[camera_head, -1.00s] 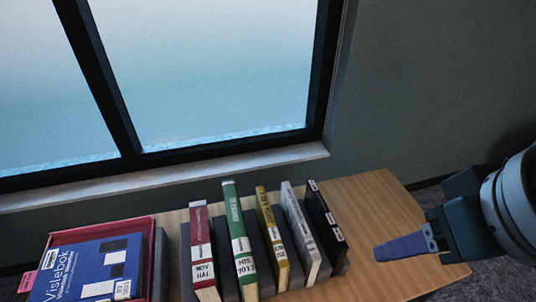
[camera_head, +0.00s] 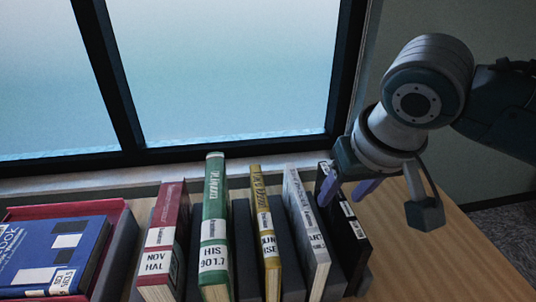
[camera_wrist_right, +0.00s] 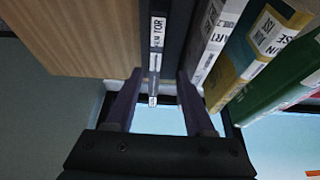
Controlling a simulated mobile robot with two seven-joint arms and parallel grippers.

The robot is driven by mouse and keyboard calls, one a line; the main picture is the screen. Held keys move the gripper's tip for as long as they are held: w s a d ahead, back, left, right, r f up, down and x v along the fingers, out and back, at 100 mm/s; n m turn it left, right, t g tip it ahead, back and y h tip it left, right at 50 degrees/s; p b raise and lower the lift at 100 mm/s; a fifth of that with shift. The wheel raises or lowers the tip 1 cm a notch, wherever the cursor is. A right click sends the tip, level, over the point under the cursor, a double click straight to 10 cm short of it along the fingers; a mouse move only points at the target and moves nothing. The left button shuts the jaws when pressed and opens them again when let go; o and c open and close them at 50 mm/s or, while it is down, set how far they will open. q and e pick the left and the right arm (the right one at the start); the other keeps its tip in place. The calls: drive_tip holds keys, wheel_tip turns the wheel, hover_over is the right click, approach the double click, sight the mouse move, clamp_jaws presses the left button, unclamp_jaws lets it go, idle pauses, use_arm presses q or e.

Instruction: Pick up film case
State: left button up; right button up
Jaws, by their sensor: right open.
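The film case appears to be the thin black case (camera_head: 350,238) with white labels, upright at the right end of the row. My right gripper (camera_head: 345,192) is open at its upper end, with purple fingers pointing down and one finger on each side. In the right wrist view the black case (camera_wrist_right: 174,30) lies between the two fingers of the gripper (camera_wrist_right: 157,82), with gaps still visible beside it. The left gripper is not in view.
A grey-white book (camera_head: 308,235) stands close to the left of the case. Yellow (camera_head: 265,230), green (camera_head: 215,230) and red (camera_head: 165,230) books follow, with grey dividers. A red tray (camera_head: 108,207) holds a blue book (camera_head: 55,255). The wooden table (camera_head: 435,260) is clear at right.

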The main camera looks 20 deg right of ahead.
sight(343, 200)
drive_tip(key=x, duration=0.4)
drive_tip(key=shift+d+f+b, duration=0.4)
clamp_jaws()
idle(1.0)
